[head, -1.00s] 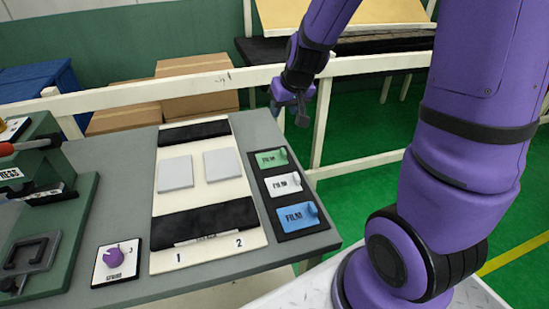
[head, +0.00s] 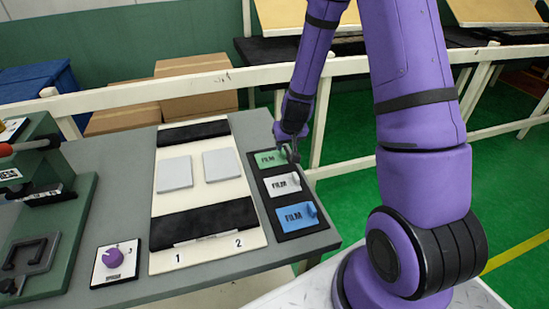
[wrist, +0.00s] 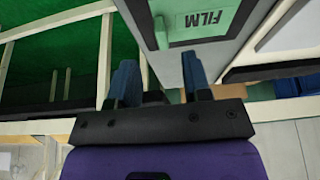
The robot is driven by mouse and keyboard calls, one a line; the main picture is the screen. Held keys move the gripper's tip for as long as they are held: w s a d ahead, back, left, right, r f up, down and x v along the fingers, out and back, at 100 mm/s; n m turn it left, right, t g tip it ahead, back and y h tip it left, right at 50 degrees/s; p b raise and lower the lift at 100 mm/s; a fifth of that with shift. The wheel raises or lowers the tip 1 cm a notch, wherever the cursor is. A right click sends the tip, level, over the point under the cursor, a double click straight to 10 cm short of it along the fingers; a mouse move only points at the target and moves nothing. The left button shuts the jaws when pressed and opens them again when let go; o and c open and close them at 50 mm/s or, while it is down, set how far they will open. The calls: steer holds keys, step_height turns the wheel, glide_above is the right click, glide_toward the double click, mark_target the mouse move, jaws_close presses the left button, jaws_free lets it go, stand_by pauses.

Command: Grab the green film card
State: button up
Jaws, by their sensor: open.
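The green film card (head: 266,160) lies in the top slot of a black holder at the right edge of the grey table. In the wrist view the green card (wrist: 212,20) shows its FILM label and a raised green tab at its left end. My gripper (head: 290,152) is at the card's right end in the head view, partly hiding its tab. In the wrist view my gripper (wrist: 162,80) is open, its two blue fingers apart with nothing between them. The tab stands beyond the fingertips, roughly in line with the gap.
A white film card (head: 281,185) and a blue film card (head: 297,217) lie below the green one in the same holder. A cream board (head: 212,245) with two grey squares lies to the left. A white railing (head: 225,78) runs behind the table.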

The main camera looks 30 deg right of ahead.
mark_target(283, 151)
steer(key=shift+w+x, duration=0.2)
steer(key=shift+x, duration=2.8)
steer(key=shift+a, duration=0.1)
steer(key=shift+c, duration=0.3)
jaws_close()
